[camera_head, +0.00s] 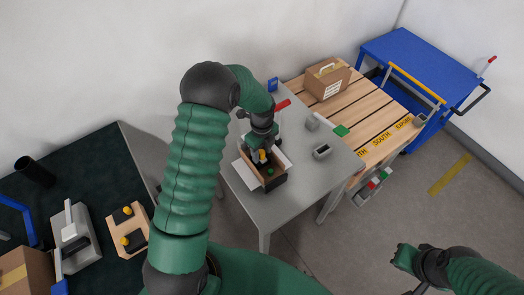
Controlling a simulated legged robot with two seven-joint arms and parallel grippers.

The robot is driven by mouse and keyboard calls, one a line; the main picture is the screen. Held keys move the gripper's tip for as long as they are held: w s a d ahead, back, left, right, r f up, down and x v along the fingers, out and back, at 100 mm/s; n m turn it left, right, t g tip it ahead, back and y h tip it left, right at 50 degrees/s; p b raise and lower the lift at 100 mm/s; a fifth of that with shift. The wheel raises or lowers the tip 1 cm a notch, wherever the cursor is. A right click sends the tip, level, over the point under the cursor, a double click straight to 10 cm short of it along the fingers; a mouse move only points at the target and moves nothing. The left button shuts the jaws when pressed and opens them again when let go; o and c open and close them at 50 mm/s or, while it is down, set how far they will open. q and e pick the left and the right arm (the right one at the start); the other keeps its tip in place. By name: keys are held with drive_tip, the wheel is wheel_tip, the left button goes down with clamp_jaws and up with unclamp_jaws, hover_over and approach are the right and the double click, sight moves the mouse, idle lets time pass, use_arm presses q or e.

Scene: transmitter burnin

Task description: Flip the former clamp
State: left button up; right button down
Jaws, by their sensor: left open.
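A red handle (283,104), which looks like the former clamp's lever, sticks out to the right behind my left wrist on the grey table. Its base is hidden by my arm. An open brown box (270,181) with its flaps out sits in front of it, with small yellow and green things inside. My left gripper (259,161) points down right over the box, open; its fingertips are small and partly hidden, so I cannot tell whether they touch anything. My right gripper (405,260) hangs low at the lower right, away from the table; its jaws are unclear.
The grey table (285,212) has small grey devices (322,151) to the right of the box. A slatted wooden table (352,112) with a carton (327,78) and a blue cart (410,60) stand beyond. A dark bench (90,175) is at the left. The table's front is clear.

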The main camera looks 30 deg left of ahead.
use_arm(q)
clamp_jaws()
idle(1.4)
